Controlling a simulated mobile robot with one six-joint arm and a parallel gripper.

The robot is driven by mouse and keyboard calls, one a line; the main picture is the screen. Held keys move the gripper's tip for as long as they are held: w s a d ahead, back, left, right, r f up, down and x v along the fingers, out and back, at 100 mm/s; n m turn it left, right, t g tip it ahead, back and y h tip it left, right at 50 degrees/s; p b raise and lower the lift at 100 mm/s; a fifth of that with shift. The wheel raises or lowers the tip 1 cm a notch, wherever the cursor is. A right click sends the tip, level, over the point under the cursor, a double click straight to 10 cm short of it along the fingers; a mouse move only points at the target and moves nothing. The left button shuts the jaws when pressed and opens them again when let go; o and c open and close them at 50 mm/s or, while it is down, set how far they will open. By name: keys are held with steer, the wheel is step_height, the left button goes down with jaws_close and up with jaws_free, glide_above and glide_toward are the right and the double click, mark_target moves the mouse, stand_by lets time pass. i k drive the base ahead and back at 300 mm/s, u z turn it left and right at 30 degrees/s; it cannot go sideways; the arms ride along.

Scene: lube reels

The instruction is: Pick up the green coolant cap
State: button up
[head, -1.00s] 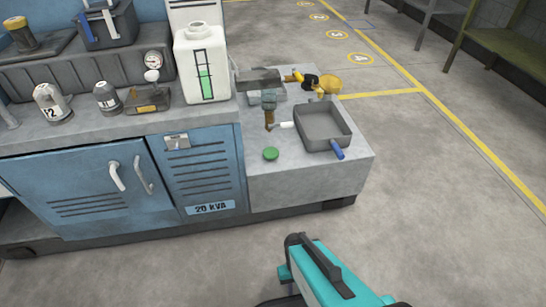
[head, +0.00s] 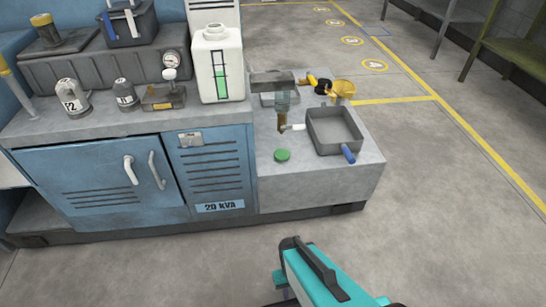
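The green coolant cap (head: 282,155) lies flat on the grey worktop at the lower right end of the bench, in front of the tap and left of the square tray. Nothing covers it. My arm, teal and black, shows at the bottom centre, in front of the bench and well short of the cap. I cannot make out the gripper's fingers in the head view.
A grey tray (head: 312,139) with a blue handle stands right of the cap. A brass-and-grey tap (head: 282,112) rises behind it. A white coolant tank (head: 220,66) stands to the left. The worktop (head: 315,168) is bare at the front. Open floor (head: 440,220) lies right.

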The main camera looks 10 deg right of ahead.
mark_target(282, 155)
steer(key=z, duration=0.4)
steer(key=k, duration=0.15)
steer(key=u, duration=2.2)
steer(key=k, duration=0.15)
steer(key=u, duration=1.6)
steer(key=k, duration=1.6)
steer(key=z, duration=0.1)
